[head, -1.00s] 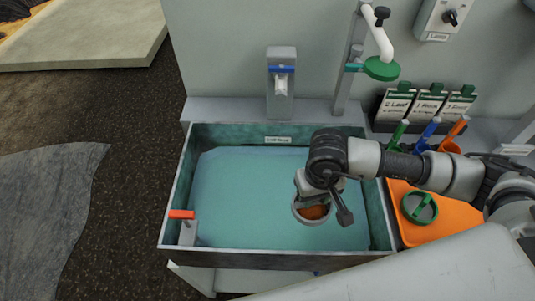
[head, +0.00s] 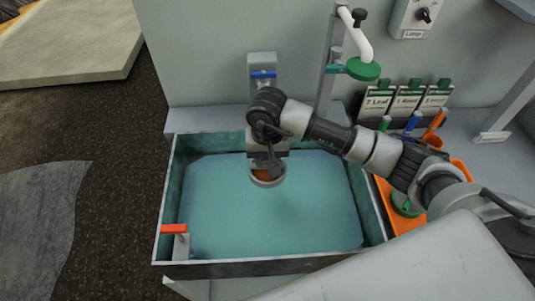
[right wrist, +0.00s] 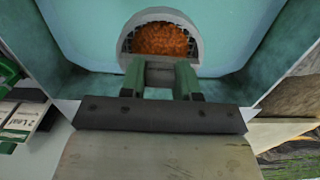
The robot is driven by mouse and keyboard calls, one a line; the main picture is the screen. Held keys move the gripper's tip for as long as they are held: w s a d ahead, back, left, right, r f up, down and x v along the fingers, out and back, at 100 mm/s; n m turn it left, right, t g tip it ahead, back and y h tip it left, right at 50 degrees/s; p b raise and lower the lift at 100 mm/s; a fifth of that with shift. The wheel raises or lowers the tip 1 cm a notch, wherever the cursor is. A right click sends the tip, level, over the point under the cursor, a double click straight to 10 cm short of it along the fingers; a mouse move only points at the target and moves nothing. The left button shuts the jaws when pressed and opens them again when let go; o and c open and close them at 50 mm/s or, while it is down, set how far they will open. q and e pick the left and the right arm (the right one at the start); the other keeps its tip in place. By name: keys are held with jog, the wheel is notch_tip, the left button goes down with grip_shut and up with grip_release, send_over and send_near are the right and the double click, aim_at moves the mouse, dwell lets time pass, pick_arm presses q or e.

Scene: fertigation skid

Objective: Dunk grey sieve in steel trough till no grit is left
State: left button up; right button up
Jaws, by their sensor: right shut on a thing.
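The grey sieve (head: 268,184) is over the back middle of the steel trough (head: 163,205). It also shows in the right wrist view (right wrist: 160,14), with orange-brown grit (right wrist: 160,40) across its mesh. My right gripper (head: 267,164) is shut on the sieve's grey handle; its two green fingers show in the right wrist view (right wrist: 160,80). Blue-green water (head: 270,225) fills much of the trough. I cannot tell whether the sieve touches the water. My left gripper is not in view.
A grey tap with a blue band (head: 262,75) stands behind the trough. A red-handled fitting (head: 174,229) is at its front left corner. An orange tray (head: 405,224) with a green sieve (head: 405,203) sits to the right. A white pipe with a green disc (head: 361,69) stands behind.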

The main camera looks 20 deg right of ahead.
notch_tip(320, 180, down, 19)
jog(key=b, duration=1.5)
jog(key=shift+r+b, duration=0.1)
jog(key=shift+b, duration=0.2)
jog(key=shift+r, duration=0.1)
dwell(0.6)
jog(key=shift+r+p, duration=4.25)
jog(key=shift+r, duration=4.9)
